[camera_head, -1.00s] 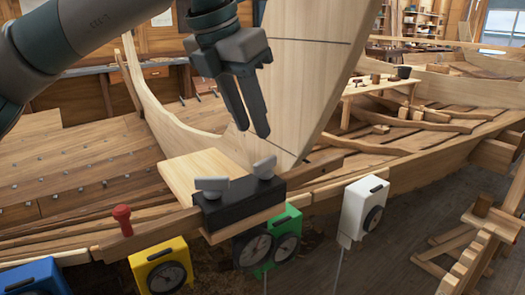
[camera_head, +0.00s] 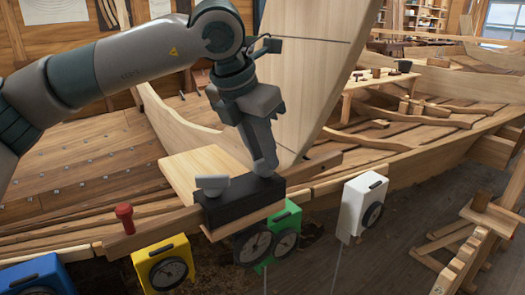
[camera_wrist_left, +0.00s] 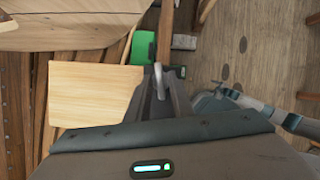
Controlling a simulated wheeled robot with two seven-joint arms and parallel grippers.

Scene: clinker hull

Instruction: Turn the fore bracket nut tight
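A black bracket block (camera_head: 235,207) sits on the hull's top edge in the head view. One grey wing nut (camera_head: 212,184) stands free at its left end. My left gripper (camera_head: 265,168) points down over the block's right end, where its fingers hide the other wing nut. In the left wrist view that nut (camera_wrist_left: 158,80) shows edge-on between the two fingers of my left gripper (camera_wrist_left: 161,88). Whether the fingers press on it I cannot tell. My right gripper is not seen in the head view.
A pale board (camera_head: 205,170) lies behind the block. Yellow (camera_head: 163,265), green (camera_head: 287,235), white (camera_head: 361,203) and blue (camera_head: 37,275) boxes, most with a visible dial, line the near side. A red knob (camera_head: 125,217) stands left. The tall pale stem (camera_head: 310,75) rises close behind the gripper.

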